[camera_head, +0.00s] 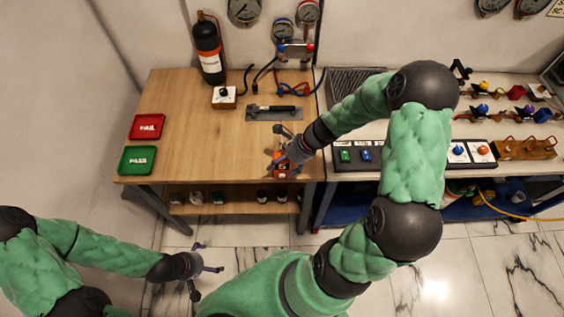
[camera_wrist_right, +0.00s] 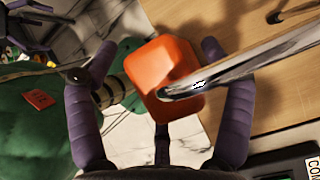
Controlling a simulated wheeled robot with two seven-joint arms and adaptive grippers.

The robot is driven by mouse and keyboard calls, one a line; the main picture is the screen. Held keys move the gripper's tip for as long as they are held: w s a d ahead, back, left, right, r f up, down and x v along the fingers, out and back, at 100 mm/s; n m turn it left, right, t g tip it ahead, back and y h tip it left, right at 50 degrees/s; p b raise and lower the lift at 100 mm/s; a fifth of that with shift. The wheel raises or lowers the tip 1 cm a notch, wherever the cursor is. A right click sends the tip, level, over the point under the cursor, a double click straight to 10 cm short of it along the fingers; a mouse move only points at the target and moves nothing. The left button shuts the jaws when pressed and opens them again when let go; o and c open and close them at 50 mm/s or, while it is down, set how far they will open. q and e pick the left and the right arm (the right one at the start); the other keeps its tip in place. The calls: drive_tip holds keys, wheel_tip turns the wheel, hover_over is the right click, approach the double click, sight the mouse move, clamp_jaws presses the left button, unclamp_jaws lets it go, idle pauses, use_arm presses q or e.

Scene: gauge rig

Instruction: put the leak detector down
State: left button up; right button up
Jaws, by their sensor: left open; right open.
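The leak detector, an orange block (camera_head: 284,170) with a grey metallic wand, is at the front edge of the wooden bench, by my right gripper (camera_head: 279,152). In the right wrist view its orange body (camera_wrist_right: 162,68) lies between the spread purple fingers of that gripper (camera_wrist_right: 158,50), with gaps on both sides. The wand extends to the upper right over the wood. My right gripper is open; I cannot tell whether the detector rests fully on the bench. My left gripper (camera_head: 206,269) is open and empty above the floor, at the lower left.
The wooden bench (camera_head: 185,110) has free room at its middle and left. A red FAIL tray (camera_head: 147,122) and green PASS tray (camera_head: 137,156) lie at its left. A black cylinder (camera_head: 208,48) stands behind. A tool lies on a grey mat (camera_head: 258,115) beyond my right gripper.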

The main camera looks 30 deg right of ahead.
drive_tip(key=shift+r, duration=0.2)
drive_tip(key=p+v, duration=0.3)
drive_tip(key=v, duration=0.9)
idle(1.3)
